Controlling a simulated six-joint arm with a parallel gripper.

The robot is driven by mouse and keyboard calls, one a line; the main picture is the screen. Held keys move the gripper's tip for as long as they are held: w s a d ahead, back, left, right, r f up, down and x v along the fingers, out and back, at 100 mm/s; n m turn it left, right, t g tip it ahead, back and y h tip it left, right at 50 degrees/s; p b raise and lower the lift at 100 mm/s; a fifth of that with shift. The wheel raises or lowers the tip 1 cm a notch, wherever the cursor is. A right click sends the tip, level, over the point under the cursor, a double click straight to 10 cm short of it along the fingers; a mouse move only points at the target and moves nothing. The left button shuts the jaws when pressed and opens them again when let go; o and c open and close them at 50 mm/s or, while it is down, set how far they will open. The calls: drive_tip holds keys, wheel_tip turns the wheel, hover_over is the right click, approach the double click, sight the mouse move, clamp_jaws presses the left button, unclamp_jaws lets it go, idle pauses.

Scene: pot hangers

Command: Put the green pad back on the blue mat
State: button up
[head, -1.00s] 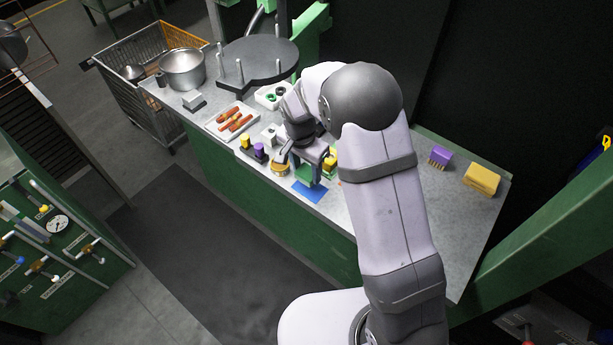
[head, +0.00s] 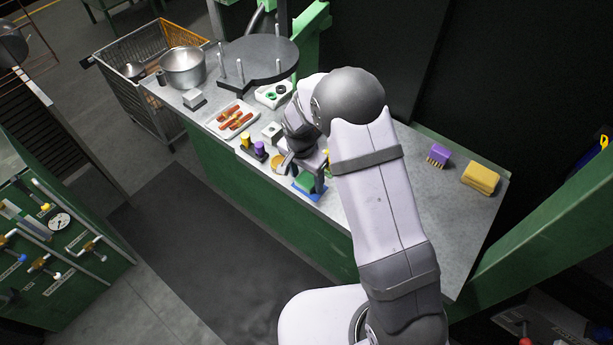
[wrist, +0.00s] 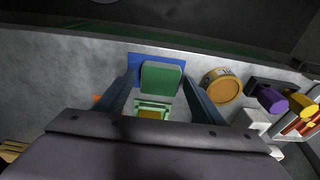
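The green pad (wrist: 162,77) is a small square block between my gripper's two fingertips (wrist: 161,82) in the wrist view. My gripper appears closed on its sides. The blue mat (wrist: 142,59) lies flat under and beyond the pad, with its far strip and left edge showing. In the head view the pad (head: 304,181) is low over the blue mat (head: 313,195) below my gripper (head: 306,178). I cannot tell whether the pad's underside touches the mat.
A round orange-topped item (wrist: 221,87) stands close right of my fingers in the wrist view. Purple (head: 260,148) and yellow (head: 245,140) pieces stand in a holder nearby. A white tray (head: 211,124) holds several orange items. The right counter has a purple brush (head: 438,155) and yellow sponge (head: 481,178).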

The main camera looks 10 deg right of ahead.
sight(303, 184)
idle(0.3)
wheel_tip(303, 184, up, 12)
drive_tip(key=s+a+b, duration=0.1)
drive_tip(key=b, duration=0.2)
drive_tip(key=shift+r, duration=0.15)
idle(0.3)
drive_tip(key=shift+s, duration=0.1)
drive_tip(key=s+d+f+n, duration=0.1)
drive_tip(key=s+d+n, duration=0.3)
drive_tip(key=s, duration=0.7)
drive_tip(key=s+d+f+n+g+y, duration=0.1)
drive_tip(key=s+d+n, duration=0.4)
drive_tip(key=s, duration=0.6)
drive_tip(key=shift+s, duration=0.2)
